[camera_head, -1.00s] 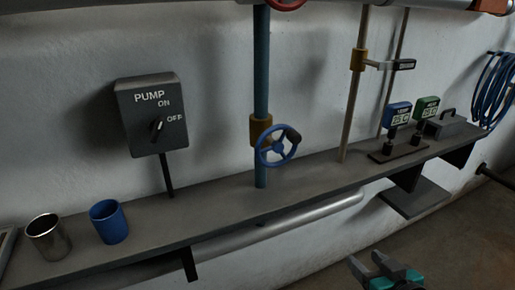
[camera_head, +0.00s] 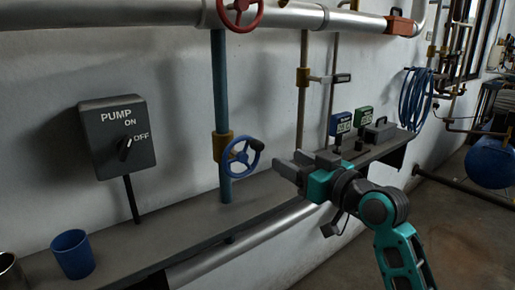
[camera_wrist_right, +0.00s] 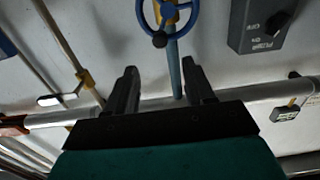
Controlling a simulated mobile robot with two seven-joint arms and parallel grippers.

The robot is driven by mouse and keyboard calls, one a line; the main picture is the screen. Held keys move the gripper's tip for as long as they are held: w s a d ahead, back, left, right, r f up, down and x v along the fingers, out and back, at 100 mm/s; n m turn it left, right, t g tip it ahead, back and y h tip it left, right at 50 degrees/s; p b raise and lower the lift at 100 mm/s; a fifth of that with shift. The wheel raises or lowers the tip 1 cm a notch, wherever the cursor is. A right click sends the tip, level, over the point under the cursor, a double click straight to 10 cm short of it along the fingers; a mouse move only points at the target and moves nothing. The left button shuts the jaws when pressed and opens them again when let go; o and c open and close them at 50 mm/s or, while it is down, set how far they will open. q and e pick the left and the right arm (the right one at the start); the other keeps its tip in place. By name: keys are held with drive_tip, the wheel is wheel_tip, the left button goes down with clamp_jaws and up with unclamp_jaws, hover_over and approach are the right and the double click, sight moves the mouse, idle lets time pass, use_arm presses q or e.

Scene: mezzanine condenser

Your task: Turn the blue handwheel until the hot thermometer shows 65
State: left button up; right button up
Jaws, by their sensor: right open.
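The blue handwheel (camera_head: 236,165) with a black knob sits on a brass fitting of a blue vertical pipe. It also shows at the top of the right wrist view (camera_wrist_right: 142,12). My right gripper (camera_head: 288,166) is open and empty, to the right of the handwheel and apart from it. In the right wrist view its fingers (camera_wrist_right: 159,70) point toward the wheel. Two small thermometer displays, one blue (camera_head: 341,123) and one green (camera_head: 363,117), stand on the shelf beyond the gripper. Their digits are too small to read surely. My left gripper is not in view.
A blue cup (camera_head: 72,255) and a metal cup (camera_head: 10,272) stand on the shelf (camera_head: 190,218). A red handwheel (camera_head: 240,14) is above. A metal pipe (camera_head: 245,238) runs below the shelf's front edge.

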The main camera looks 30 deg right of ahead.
sight(261, 147)
drive_tip(key=w, duration=0.7)
drive_tip(key=w+a, duration=0.1)
drive_tip(key=w, duration=0.2)
drive_tip(key=shift+w, duration=0.25)
clamp_jaws()
